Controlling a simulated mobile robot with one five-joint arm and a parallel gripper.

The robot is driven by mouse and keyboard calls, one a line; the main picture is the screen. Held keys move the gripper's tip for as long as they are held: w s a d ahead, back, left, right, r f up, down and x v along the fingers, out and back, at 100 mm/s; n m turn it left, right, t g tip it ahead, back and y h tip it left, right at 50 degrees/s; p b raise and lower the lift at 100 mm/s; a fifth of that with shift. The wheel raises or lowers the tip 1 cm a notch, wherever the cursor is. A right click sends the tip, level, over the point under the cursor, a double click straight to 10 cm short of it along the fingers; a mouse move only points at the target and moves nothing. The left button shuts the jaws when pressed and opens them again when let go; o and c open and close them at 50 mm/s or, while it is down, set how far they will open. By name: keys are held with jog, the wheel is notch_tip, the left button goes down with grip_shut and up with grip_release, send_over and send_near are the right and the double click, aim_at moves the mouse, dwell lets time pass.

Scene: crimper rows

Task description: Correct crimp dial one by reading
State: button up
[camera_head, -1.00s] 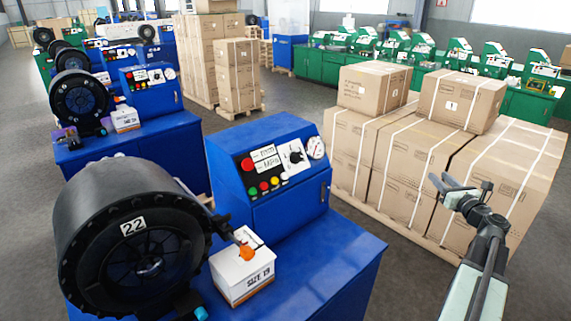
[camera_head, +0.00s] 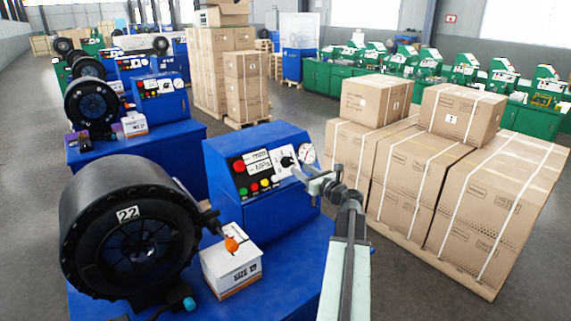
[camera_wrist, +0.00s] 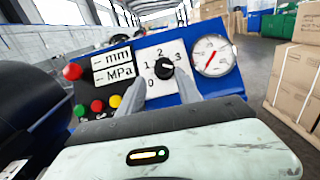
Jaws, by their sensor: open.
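The crimp dial is a black knob (camera_wrist: 164,67) on a white plate (camera_wrist: 150,80) numbered 0 to 3, on the blue control box of the nearest machine. Its exact pointer direction is hard to read. In the head view the knob (camera_head: 287,161) shows just left of my gripper (camera_head: 303,176). In the wrist view my gripper (camera_wrist: 162,84) is open, its two fingers pointing at the plate, one on each side below the knob. I cannot tell whether they touch. A white gauge (camera_wrist: 213,55) with a red needle sits to the right. The mm and MPa displays (camera_wrist: 112,66) show dashes.
The crimper head marked 22 (camera_head: 128,235) stands left, beside a SIZE 19 box (camera_head: 232,270). Colored buttons (camera_wrist: 97,106) sit below the displays. Strapped cartons (camera_head: 400,170) stand close on the right. Another blue machine (camera_head: 150,140) stands behind.

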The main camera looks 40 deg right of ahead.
aim_at(291, 162)
jog(key=shift+o, duration=0.7)
jog(key=shift+s+d, duration=0.2)
jog(key=shift+d, duration=0.15)
jog(key=w, duration=0.2)
jog(key=w+d, duration=0.1)
jog(key=w, duration=0.4)
jog(key=shift+w+d, duration=0.15)
jog(key=shift+w, duration=0.2)
grip_shut()
